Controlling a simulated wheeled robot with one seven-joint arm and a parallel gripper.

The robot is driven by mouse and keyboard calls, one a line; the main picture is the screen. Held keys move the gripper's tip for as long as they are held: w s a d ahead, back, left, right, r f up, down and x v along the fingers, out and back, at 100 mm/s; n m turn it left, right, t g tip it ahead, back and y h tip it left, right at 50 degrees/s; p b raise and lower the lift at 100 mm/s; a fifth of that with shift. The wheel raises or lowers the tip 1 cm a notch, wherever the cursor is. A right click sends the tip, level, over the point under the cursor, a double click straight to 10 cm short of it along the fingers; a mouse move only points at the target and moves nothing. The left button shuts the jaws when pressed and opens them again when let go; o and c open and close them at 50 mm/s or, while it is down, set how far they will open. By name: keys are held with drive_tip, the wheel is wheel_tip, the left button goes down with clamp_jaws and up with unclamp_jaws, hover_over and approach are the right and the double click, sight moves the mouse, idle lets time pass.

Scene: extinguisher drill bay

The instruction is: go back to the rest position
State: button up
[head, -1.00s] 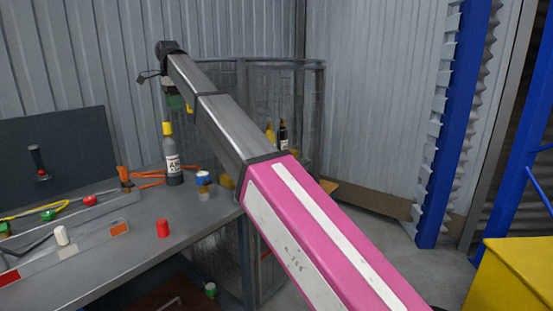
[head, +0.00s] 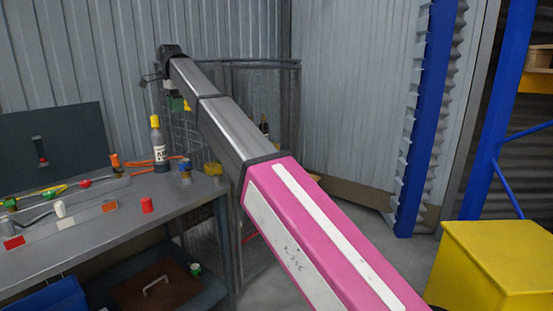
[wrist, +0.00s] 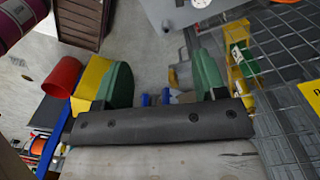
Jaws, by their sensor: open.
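My gripper (head: 176,102) is at the far end of my raised arm, in the upper left of the head view. It is small there and partly hidden by my arm. In the wrist view my gripper (wrist: 162,78) shows two green finger pads spread well apart, with nothing held between them. My pink and grey arm stretches from the lower right to the upper left of the head view.
A grey workbench (head: 115,222) at left carries a red cylinder (head: 147,205) and several small parts. A mesh enclosure (head: 285,95) stands behind my arm. A blue upright (head: 425,110) and a yellow box (head: 490,262) stand at right. Bare floor shows between mesh and box.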

drive_tip(key=w+d+f+n, duration=0.1)
drive_tip(key=d+f+n, duration=0.2)
drive_tip(key=d+f, duration=1.35)
drive_tip(key=d+f+n, duration=0.2)
drive_tip(key=d+f, duration=1.1)
drive_tip(key=f, duration=0.6)
drive_tip(key=s+d+f+n, duration=0.3)
drive_tip(key=s+d+f, duration=0.7)
drive_tip(key=d, duration=0.3)
drive_tip(key=s+d+f+n, duration=0.3)
drive_tip(key=s+d+f, duration=0.7)
drive_tip(key=d+f, duration=0.2)
drive_tip(key=shift+d+f, duration=0.35)
drive_tip(key=shift+d, duration=0.05)
drive_tip(key=shift+s, duration=0.1)
